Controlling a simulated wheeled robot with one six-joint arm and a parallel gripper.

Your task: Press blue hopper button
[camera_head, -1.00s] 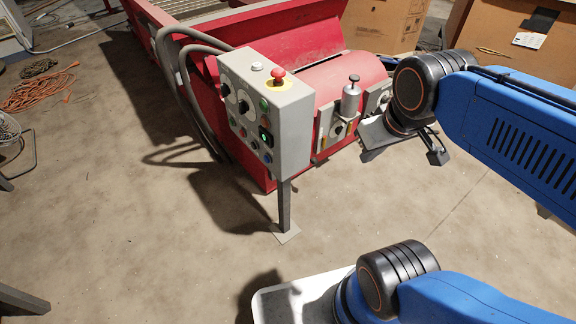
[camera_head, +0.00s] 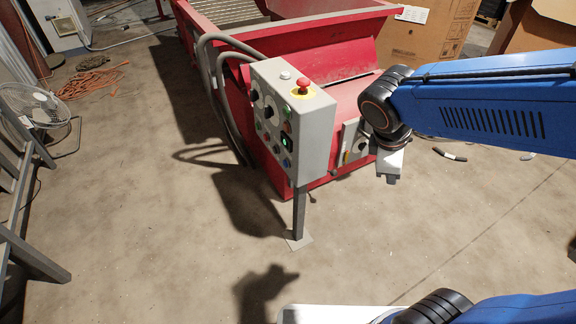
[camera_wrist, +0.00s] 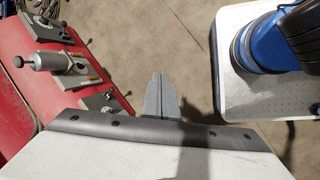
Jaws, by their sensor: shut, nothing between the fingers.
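The grey control box (camera_head: 310,130) stands on a post in front of the red machine. Its front face carries knobs and several small buttons. A small blue button (camera_head: 286,162) sits low on that face, below a lit green one (camera_head: 287,143). My gripper (camera_head: 391,179) hangs to the right of the box, clearly apart from it in the picture, and points down. In the wrist view its fingers (camera_wrist: 158,82) are together and empty, over bare floor. The box and blue button do not show in the wrist view.
A red mushroom button (camera_head: 302,84) tops the box. The red machine (camera_head: 330,60) stands behind it; its silver cylinder (camera_wrist: 50,62) and fittings lie left in the wrist view. A fan (camera_head: 35,108) and metal frame stand at left. Floor in front of the box is clear.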

